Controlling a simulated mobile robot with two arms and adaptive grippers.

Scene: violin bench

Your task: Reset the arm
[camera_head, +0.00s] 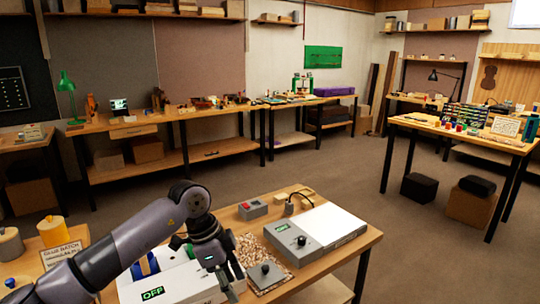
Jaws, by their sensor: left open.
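My left arm comes in from the lower left, bends at the elbow and reaches down to the near bench (340,262). My left gripper (232,279) points down and is open, with nothing visible between its fingers. It is over or just in front of a white unit (180,284) with a green-lit display, beside a cork-like speckled mat (249,249). Whether it touches the unit cannot be told. My right gripper is not in view.
On the near bench are a grey knob box (267,273), a larger grey control box (295,240) with a white plate (334,222), and a small grey box with a red button (252,208). A glue sign (62,253) stands at left. Open floor (330,170) lies beyond.

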